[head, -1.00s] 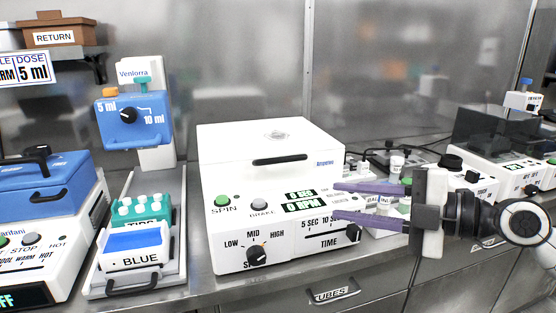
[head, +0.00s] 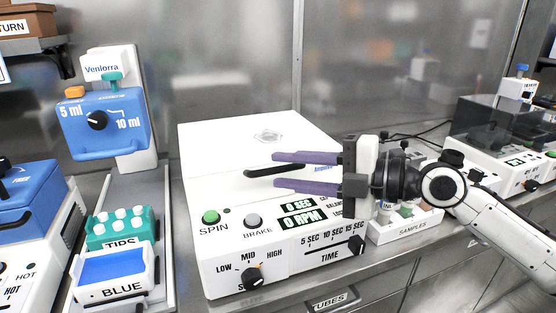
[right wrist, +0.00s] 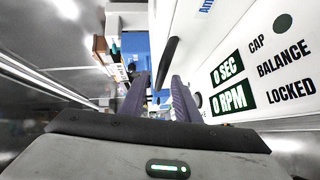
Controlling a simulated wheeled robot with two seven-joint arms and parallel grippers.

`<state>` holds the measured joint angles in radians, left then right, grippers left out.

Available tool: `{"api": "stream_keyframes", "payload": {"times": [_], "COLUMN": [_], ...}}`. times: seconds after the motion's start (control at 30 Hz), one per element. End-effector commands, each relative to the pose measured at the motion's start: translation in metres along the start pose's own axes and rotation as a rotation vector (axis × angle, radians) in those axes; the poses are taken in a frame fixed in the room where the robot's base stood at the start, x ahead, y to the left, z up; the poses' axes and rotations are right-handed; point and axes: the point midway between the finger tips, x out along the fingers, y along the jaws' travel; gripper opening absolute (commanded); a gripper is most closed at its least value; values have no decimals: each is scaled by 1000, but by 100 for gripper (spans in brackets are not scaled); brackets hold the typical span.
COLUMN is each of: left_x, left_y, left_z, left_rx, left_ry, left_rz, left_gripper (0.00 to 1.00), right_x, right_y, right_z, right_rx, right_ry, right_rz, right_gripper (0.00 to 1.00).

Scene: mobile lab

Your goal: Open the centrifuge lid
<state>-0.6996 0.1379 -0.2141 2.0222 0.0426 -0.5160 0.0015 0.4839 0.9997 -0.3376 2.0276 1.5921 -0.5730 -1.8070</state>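The white centrifuge (head: 225,190) stands on the counter with its lid (head: 262,145) down. A black bar handle (head: 262,169) runs along the lid's front edge; it also shows in the right wrist view (right wrist: 168,62). My right gripper (head: 275,169) comes in from the right, its two purple fingers parted and empty. In the head view the fingertips overlap the handle's right part. In the right wrist view the fingers (right wrist: 160,100) point along the handle, which lies ahead between their lines; I cannot tell contact. The displays read 0 SEC and 0 RPM. My left gripper is out of view.
A SAMPLES rack (head: 405,228) with tubes stands right of the centrifuge, under my right gripper. A tray with a TIPS box (head: 118,230) and a BLUE box (head: 112,275) is on the left. A blue dispenser (head: 105,122) hangs behind it.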

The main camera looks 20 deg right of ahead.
Motion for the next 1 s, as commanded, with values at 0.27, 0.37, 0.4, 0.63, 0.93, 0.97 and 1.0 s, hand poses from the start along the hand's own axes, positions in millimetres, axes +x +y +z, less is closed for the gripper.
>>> {"api": "stream_keyframes", "payload": {"times": [0.27, 0.37, 0.4, 0.63, 0.93, 0.97, 1.0], "left_x": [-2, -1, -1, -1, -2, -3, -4], "left_y": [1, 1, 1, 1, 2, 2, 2], "left_z": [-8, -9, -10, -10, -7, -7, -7], "left_rx": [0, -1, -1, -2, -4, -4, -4], "left_ry": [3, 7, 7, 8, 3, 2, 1], "left_rz": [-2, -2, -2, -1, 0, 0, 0], "left_gripper": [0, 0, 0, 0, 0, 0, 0], "right_x": [24, 25, 25, 25, 24, 24, 24], "right_y": [1, 0, 0, 0, 0, 0, 2], "right_z": [0, 1, 1, 1, 1, 1, 1], "right_rx": [1, 1, 1, 1, 1, 2, 3], "right_ry": [-1, -1, -1, -1, -1, -2, -2], "right_rz": [2, 1, 1, 0, 0, -1, -2], "right_gripper": [29, 29, 29, 12, 0, 0, 0]}}
